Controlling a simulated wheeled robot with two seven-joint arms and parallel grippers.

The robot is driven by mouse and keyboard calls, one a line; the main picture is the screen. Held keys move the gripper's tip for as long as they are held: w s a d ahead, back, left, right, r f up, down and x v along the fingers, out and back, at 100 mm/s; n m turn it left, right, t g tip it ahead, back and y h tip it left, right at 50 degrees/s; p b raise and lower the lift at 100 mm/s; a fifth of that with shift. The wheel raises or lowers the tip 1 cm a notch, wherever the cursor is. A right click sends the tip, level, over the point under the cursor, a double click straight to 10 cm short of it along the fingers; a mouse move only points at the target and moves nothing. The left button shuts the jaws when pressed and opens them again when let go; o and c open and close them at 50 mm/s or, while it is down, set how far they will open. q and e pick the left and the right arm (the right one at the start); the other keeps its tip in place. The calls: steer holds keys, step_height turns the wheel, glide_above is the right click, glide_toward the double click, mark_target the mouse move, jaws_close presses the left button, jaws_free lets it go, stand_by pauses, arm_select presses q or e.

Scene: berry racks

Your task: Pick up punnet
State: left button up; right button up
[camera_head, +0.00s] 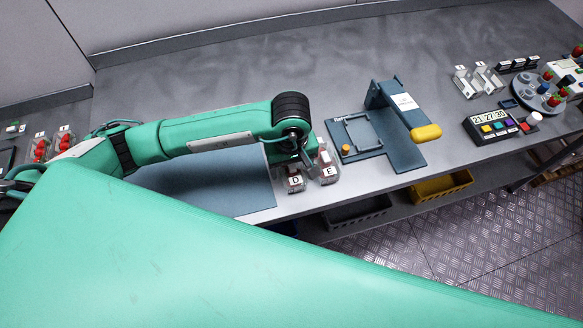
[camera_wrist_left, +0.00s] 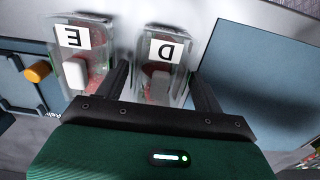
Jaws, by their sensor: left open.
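Two clear lidded punnets with red contents stand side by side near the front edge of the bench, labelled D (camera_head: 295,183) and E (camera_head: 328,173). My left gripper (camera_head: 297,160) is over punnet D, pointing down. In the left wrist view, the open fingers (camera_wrist_left: 163,85) lie on either side of punnet D (camera_wrist_left: 166,55), one of them in the gap between D and punnet E (camera_wrist_left: 80,50). I cannot tell whether the fingers touch D. Other punnets with red berries (camera_head: 63,141) stand at the far left. My right gripper is out of view.
A blue-grey mat (camera_head: 235,180) lies left of the punnets. A weighing or sealing station (camera_head: 360,135) with a yellow-ended arm (camera_head: 425,132) stands close on the right. A clock panel with buttons (camera_head: 495,125) and a round carousel (camera_head: 540,95) are farther right.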

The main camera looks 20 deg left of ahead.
arm_select(q)
steer(key=shift+f, duration=0.7)
steer(key=c, duration=0.9)
steer(key=shift+r, duration=0.2)
